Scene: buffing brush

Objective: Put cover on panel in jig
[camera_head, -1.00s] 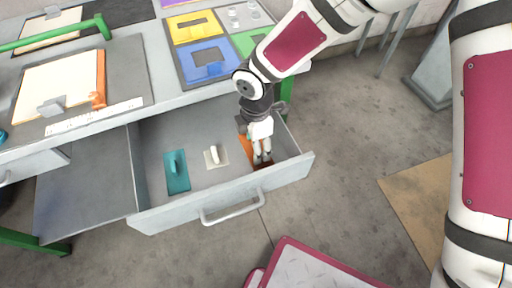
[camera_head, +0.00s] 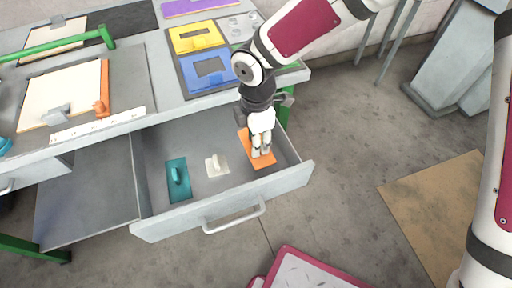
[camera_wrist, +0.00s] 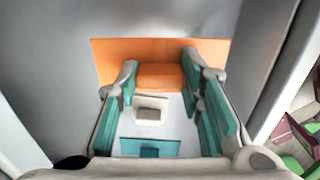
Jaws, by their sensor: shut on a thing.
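My gripper (camera_head: 261,152) points down inside the open drawer, shut on the raised handle of a flat orange cover (camera_head: 262,161). In the wrist view, the orange plate (camera_wrist: 110,58) spreads behind the fingers, with its handle (camera_wrist: 160,76) between them. The cover looks slightly raised from the drawer floor, but the gap is hard to judge. On the table at left, a cream panel (camera_head: 62,92) lies on a grey jig board (camera_head: 126,78), with a grey clamp (camera_head: 56,115) at its front edge and an orange bar (camera_head: 103,88) along its right side.
The drawer (camera_head: 225,222) also holds a teal plate (camera_head: 178,193) and a cream one (camera_head: 217,166), both with handles. Its walls stand close around my gripper. Yellow (camera_head: 195,36) and blue (camera_head: 208,72) plates lie on the table above. A green bar (camera_head: 60,40) crosses the table at left.

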